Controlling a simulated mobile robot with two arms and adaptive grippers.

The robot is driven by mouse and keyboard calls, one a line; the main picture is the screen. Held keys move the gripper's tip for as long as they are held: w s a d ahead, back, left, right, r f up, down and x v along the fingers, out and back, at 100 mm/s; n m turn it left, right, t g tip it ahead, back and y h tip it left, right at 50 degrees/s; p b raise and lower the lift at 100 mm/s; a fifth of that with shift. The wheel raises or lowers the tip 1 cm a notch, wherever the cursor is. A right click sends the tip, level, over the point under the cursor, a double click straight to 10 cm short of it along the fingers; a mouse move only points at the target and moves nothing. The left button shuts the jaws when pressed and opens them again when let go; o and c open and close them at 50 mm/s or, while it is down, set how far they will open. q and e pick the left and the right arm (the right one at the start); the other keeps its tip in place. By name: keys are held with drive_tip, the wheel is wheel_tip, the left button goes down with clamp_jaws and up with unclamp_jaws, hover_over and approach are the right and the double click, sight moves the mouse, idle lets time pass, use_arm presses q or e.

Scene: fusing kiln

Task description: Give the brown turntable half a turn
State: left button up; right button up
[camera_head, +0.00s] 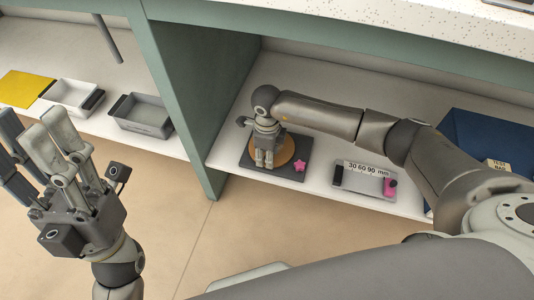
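The brown turntable (285,150) is a round disc on a dark square base (291,172), on the lower shelf in the middle. A pink flower-shaped piece (299,165) sits at the base's right front corner. My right gripper (265,161) points down over the turntable and hides much of its left and middle. Its fingers look close together, but whether they are shut or hold anything is hidden. Contact with the disc cannot be told. My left gripper (34,124) is at the far left, away from the turntable, pointing up with its fingers apart and empty.
A scale block marked 30 60 90 mm (358,180) with a pink part stands right of the turntable. A dark blue box (470,135) is farther right. A green upright panel (205,100) stands left.

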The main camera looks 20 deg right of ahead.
clamp_jaws()
idle(0.3)
drive_tip(key=shift+d, duration=0.1)
